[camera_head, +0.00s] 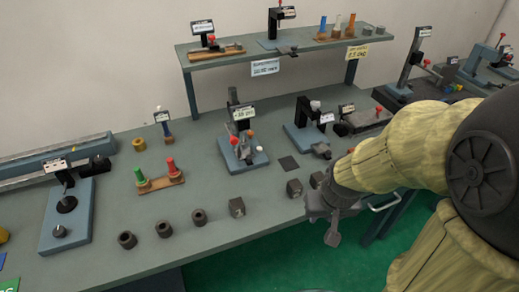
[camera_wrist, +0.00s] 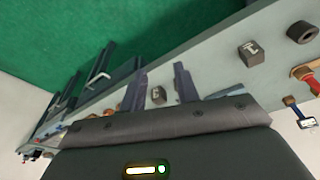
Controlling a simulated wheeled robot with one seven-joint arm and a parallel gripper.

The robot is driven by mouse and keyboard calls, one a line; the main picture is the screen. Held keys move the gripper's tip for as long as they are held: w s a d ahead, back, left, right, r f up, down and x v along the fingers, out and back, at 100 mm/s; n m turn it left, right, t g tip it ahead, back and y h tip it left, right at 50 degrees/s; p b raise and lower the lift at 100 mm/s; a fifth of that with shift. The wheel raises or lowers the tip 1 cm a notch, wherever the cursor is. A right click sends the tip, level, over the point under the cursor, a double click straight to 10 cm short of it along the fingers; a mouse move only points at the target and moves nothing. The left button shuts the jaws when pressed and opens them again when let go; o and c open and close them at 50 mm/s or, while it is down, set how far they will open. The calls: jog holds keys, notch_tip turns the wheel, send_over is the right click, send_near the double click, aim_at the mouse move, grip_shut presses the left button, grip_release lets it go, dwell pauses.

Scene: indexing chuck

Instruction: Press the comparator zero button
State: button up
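My gripper (camera_head: 333,228) hangs over the front edge of the bench, in front of the row of blocks. In the wrist view its two fingers (camera_wrist: 162,72) stand apart with nothing between them. Two blue-based stands could be the comparator; their labels are too small to read surely. One stand (camera_head: 242,153), at mid-bench, has a black column, a display tag, and red, orange and white knobs. The other stand (camera_head: 308,140), to its right, has a black column and a pale knob on top. My gripper touches neither. I cannot make out a zero button.
Dark blocks (camera_head: 237,208) and hollow cylinders (camera_head: 127,240) line the bench (camera_head: 210,240) near its front edge. A wooden rack (camera_head: 160,183) holds green and red plugs. A raised shelf (camera_head: 225,58) stands behind. Green floor (camera_head: 270,262) lies in front.

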grip_shut()
dwell(1.4)
